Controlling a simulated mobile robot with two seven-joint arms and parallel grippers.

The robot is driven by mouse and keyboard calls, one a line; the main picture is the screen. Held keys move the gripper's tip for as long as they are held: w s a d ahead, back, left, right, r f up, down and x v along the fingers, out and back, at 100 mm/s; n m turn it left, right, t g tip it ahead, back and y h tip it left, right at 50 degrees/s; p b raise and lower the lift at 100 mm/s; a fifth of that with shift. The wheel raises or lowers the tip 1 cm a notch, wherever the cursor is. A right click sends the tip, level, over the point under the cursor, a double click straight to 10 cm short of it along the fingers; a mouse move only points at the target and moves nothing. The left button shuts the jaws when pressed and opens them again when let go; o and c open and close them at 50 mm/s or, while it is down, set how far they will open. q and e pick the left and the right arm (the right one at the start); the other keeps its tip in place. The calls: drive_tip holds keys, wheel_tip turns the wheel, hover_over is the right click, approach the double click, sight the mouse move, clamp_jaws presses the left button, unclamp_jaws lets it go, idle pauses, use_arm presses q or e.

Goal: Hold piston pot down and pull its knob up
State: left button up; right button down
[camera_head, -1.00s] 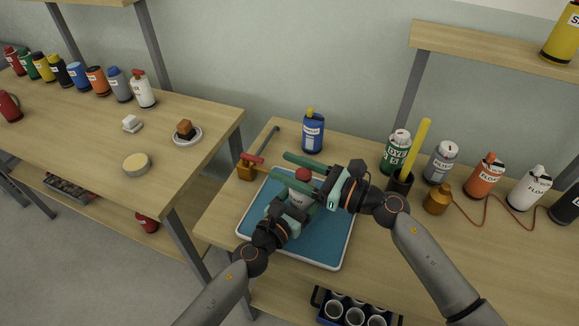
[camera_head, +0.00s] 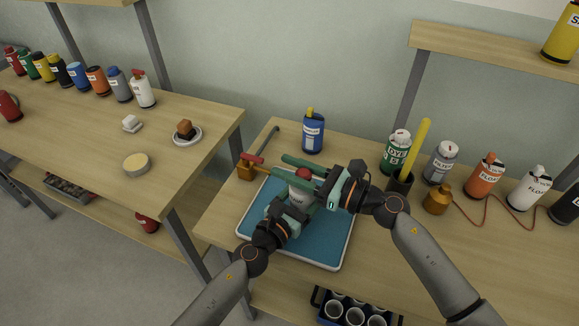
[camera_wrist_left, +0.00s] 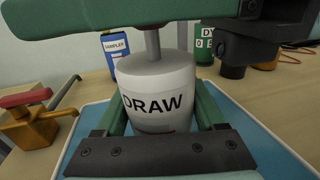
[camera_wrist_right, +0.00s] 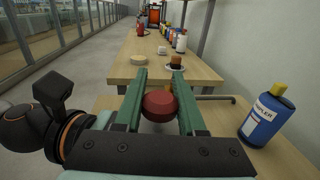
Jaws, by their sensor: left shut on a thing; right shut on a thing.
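The piston pot (camera_wrist_left: 158,95) is white with the word DRAW, and stands upright on the blue tray (camera_head: 322,238). My left gripper (camera_head: 292,207) is shut on its body, one finger on each side in the left wrist view. A grey rod (camera_wrist_left: 153,42) stands out of the pot's top, leading up behind a green finger of my right gripper. The red knob (camera_wrist_right: 160,105) is between the fingers of my right gripper (camera_head: 304,176), which is shut on it above the pot. The knob also shows in the head view (camera_head: 303,173).
A brass valve with a red handle (camera_head: 247,168) is close to the tray's left. A blue SAMPLER bottle (camera_head: 312,134) stands behind. A dark cup with a yellow stick (camera_head: 400,182) and a green dye bottle (camera_head: 397,152) are at the right. The tray's front is clear.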

idle(0.5)
drive_tip(key=shift+r, duration=1.75)
use_arm(q)
drive_tip(key=shift+f, duration=0.1)
use_arm(e)
drive_tip(key=shift+c, duration=2.3)
unclamp_jaws()
drive_tip(key=v, duration=1.2)
drive_tip(key=shift+s, duration=0.1)
